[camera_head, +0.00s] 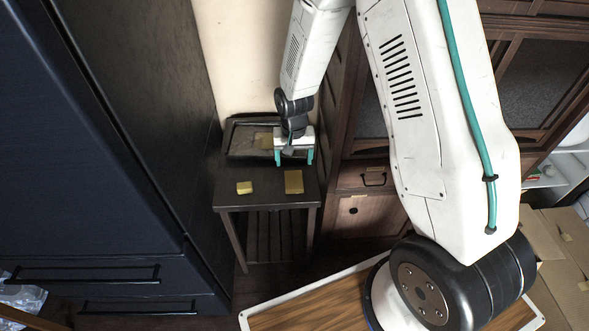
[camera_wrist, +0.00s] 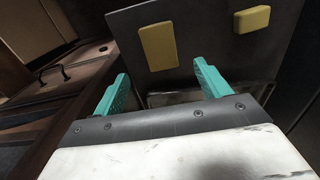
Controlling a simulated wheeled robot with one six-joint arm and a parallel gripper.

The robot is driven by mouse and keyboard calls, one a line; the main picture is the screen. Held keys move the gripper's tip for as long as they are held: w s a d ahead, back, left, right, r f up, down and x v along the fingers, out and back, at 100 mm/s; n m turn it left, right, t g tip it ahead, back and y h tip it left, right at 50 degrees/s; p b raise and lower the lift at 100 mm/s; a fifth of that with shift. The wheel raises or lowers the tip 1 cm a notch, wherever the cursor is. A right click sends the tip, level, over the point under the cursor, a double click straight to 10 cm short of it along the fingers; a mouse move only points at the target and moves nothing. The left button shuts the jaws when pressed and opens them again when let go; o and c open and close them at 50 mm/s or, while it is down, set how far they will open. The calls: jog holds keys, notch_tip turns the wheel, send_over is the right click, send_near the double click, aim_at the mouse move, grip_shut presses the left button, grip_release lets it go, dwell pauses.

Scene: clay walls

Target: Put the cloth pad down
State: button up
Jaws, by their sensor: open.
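My gripper (camera_head: 294,161) is open above the front edge of a dark tray (camera_head: 233,145) on a small dark side table (camera_head: 226,196). Its teal fingers are wide apart in the wrist view (camera_wrist: 160,84), with nothing seen gripped between them. A flat yellow rectangular pad (camera_head: 293,182) lies on the table in front of the tray; it also shows beyond the fingers in the wrist view (camera_wrist: 158,46). A smaller, thicker yellow block (camera_head: 245,187) lies to its left. A yellowish patch (camera_head: 264,140) shows inside the tray. I cannot tell which of these is the cloth pad.
A tall dark blue cabinet (camera_head: 90,150) stands left of the table. A wooden cabinet with drawers (camera_head: 362,180) stands close on the right. Cardboard boxes (camera_head: 560,250) are at the far right. The tabletop is bare around the two yellow pieces.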

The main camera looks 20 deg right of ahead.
jog(key=s+d+r+n, duration=0.1)
jog(key=s+r, duration=0.4)
jog(key=r, duration=0.7)
jog(key=s+d+r+n, duration=0.1)
jog(key=s+r, duration=0.4)
jog(key=r, duration=0.7)
jog(key=s+r, duration=0.5)
jog(key=s, duration=0.5)
jog(key=s+d+r+n+t, duration=0.1)
jog(key=s+r, duration=0.3)
jog(key=s, duration=0.6)
jog(key=shift+d+r+n, duration=0.15)
jog(key=shift+r+n, duration=0.15)
jog(key=shift+r, duration=0.1)
